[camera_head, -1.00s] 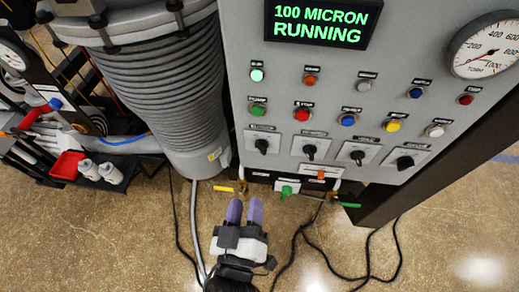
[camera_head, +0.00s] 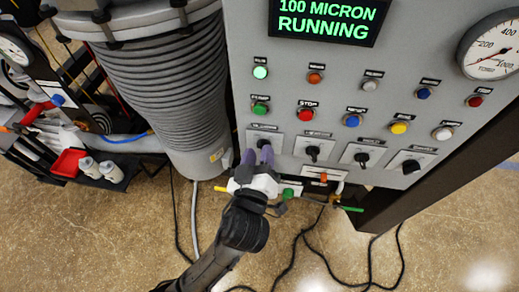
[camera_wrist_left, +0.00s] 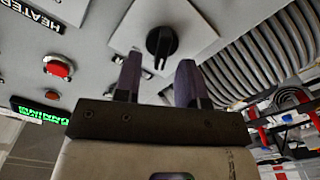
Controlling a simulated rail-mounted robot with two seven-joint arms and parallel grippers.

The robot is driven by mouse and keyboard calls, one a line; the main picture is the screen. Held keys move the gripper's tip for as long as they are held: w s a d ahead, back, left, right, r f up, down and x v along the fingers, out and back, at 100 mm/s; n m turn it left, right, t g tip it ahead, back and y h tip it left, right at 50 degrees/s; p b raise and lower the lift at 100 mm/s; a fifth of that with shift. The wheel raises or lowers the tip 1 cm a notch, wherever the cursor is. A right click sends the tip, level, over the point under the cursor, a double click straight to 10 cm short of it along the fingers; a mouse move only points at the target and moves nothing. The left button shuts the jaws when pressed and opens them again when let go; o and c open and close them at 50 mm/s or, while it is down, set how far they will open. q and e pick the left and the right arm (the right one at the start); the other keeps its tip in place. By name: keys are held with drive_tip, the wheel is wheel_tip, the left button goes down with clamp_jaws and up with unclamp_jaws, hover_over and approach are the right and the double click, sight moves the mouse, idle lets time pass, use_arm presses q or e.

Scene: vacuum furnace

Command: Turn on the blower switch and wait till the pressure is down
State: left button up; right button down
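The grey control panel (camera_head: 335,100) has a row of black rotary switches along its lower part; their labels are too small to read. The leftmost switch (camera_head: 265,143) is right at my left gripper (camera_head: 258,153). In the left wrist view this switch (camera_wrist_left: 162,42) lies just beyond and between the two purple fingertips. My left gripper (camera_wrist_left: 158,75) is open, with a gap between the fingers, and does not appear closed on the switch. The display (camera_head: 325,20) reads "100 MICRON RUNNING". A round pressure gauge (camera_head: 490,48) is at the upper right. My right gripper is not in view.
Other switches (camera_head: 312,153) stand close to the right. Coloured buttons, including a red stop button (camera_head: 306,115), are above. A ribbed grey cylinder (camera_head: 175,95) stands close on the left. Small coloured valve handles (camera_head: 288,192) sit below the panel. Cables lie on the floor.

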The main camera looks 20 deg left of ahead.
use_arm(q)
drive_tip(key=shift+w+a, duration=0.2)
drive_tip(key=shift+w, duration=0.4)
drive_tip(key=shift+c, duration=0.5)
clamp_jaws()
